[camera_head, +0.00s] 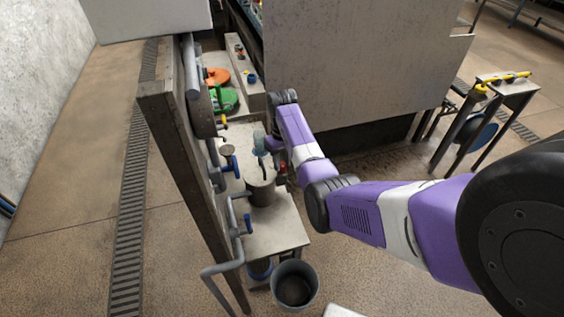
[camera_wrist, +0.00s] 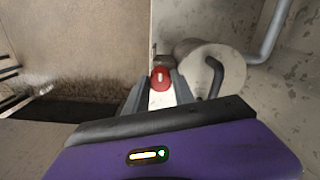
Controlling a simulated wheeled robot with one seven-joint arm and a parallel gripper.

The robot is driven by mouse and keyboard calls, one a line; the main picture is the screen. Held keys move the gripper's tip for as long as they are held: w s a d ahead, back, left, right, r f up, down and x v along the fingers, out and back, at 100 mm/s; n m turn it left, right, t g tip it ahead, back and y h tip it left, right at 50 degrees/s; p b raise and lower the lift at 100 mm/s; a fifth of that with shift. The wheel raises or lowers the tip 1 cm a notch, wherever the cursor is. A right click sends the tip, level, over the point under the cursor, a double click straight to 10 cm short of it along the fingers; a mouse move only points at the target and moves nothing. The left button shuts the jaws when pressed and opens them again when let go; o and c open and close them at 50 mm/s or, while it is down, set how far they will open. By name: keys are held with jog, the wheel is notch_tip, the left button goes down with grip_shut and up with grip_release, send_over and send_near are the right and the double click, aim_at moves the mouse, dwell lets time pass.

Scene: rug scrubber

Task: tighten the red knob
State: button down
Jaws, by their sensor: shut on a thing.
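The red knob (camera_wrist: 160,77) shows in the wrist view, just left of a pale cylindrical canister. My gripper (camera_wrist: 159,83) has its two grey fingers on either side of the knob and is shut on it. The knob sits between the fingertips, with its upper face showing. In the head view my purple arm reaches in from the right and ends beside the canister (camera_head: 261,194).
The canister (camera_wrist: 222,72), with a dark curved handle, stands close to the right of my fingers in the wrist view. A bench (camera_head: 276,236), wall pipes with blue handles (camera_head: 235,166), a large metal panel (camera_head: 350,70) and a bucket (camera_head: 294,285) surround the spot. Open floor lies at left.

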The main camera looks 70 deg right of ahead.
aim_at(282, 164)
jog(key=n, duration=0.4)
jog(key=shift+n, duration=0.3)
jog(key=shift+d+n, duration=0.1)
jog(key=shift+n, duration=1.5)
jog(key=shift+r, duration=0.1)
jog(key=c, duration=1.1)
grip_release()
jog(key=shift+o, duration=0.2)
jog(key=shift+r+b, duration=0.65)
jog(key=shift+r, duration=3.25)
